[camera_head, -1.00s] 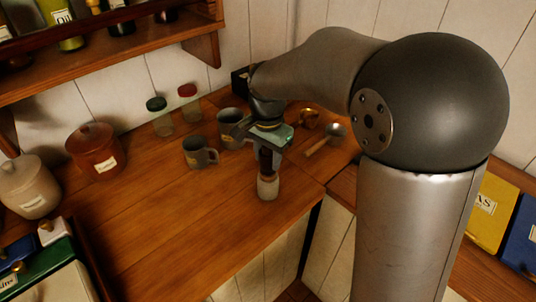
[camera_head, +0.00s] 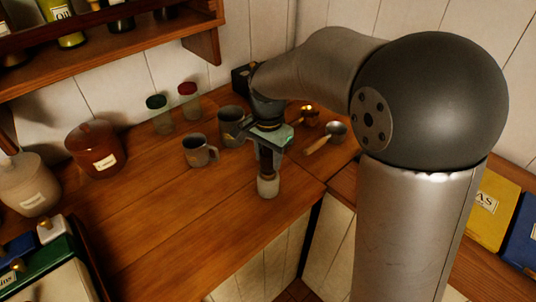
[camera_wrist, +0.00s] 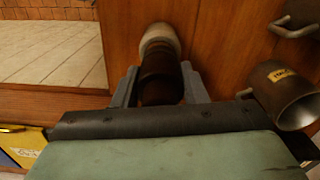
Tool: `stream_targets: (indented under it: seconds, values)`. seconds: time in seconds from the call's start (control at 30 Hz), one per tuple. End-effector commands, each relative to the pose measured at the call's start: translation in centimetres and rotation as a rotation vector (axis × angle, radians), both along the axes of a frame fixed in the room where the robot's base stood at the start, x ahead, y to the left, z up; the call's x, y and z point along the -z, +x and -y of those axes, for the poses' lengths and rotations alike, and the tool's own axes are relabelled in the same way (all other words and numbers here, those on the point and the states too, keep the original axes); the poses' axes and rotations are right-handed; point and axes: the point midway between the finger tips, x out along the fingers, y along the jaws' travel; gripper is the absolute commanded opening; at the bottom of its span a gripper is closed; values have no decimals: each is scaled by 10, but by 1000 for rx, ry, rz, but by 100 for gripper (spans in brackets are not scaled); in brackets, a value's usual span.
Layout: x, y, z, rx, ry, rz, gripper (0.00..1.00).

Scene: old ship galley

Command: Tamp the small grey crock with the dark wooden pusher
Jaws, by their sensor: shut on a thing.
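The small grey crock (camera_head: 268,187) stands upright on the wooden counter near its front edge. My gripper (camera_head: 268,168) is directly above it, pointing down, with its fingers shut on the dark wooden pusher (camera_wrist: 161,75). In the wrist view the pusher sits between my two fingers (camera_wrist: 160,90), and the pale crock (camera_wrist: 160,38) shows just beyond its lower end. The pusher's end meets or enters the crock's mouth; I cannot tell how deep it is. In the head view my fingers hide most of the pusher.
Two grey mugs (camera_head: 198,151) (camera_head: 231,126) stand close behind and left of the crock. Two lidded jars (camera_head: 160,114) (camera_head: 190,100) stand at the wall. A ladle-like scoop (camera_head: 325,139) lies to the right. A brown crock (camera_head: 97,149) is far left. The left-middle counter (camera_head: 150,210) is clear.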

Motion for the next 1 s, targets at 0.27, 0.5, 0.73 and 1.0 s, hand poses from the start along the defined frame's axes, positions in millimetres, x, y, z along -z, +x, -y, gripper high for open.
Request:
stream_targets:
  seconds: [0.27,0.5,0.73,1.0]
  values:
    - [0,0,0,0,0,0,12]
    - [3,0,0,0,0,-1,12]
    - [7,0,0,0,0,-1,12]
    - [10,0,0,0,-1,-2,12]
